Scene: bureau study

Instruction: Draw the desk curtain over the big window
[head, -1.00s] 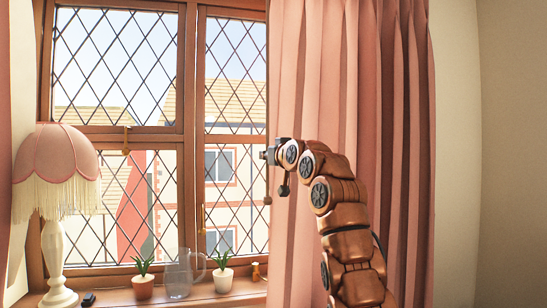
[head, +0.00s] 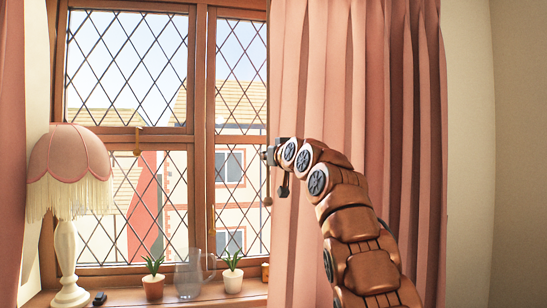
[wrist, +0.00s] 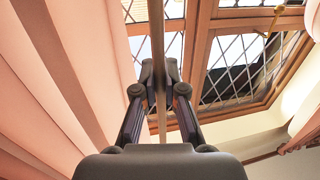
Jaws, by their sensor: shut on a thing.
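The pink curtain (head: 330,60) hangs in folds on the right, over the right edge of the big window (head: 165,130). Most of the leaded glass is bare. My gripper (head: 268,155) is at the curtain's left edge, in front of the window. In the wrist view my gripper (wrist: 160,85) is shut on a thin wooden draw rod (wrist: 157,30), which runs upright between the fingers. A small knob (head: 268,201) at the rod's lower end shows below the gripper. Curtain folds (wrist: 50,90) fill the left of the wrist view, and the window frame (wrist: 200,50) is at the right.
A second pink curtain (head: 10,120) hangs at the far left. A fringed lamp (head: 70,165) stands by it. Two potted plants (head: 153,287) (head: 232,280) and a glass jug (head: 188,275) stand on the sill (head: 125,297). Bare wall (head: 468,150) is at the right.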

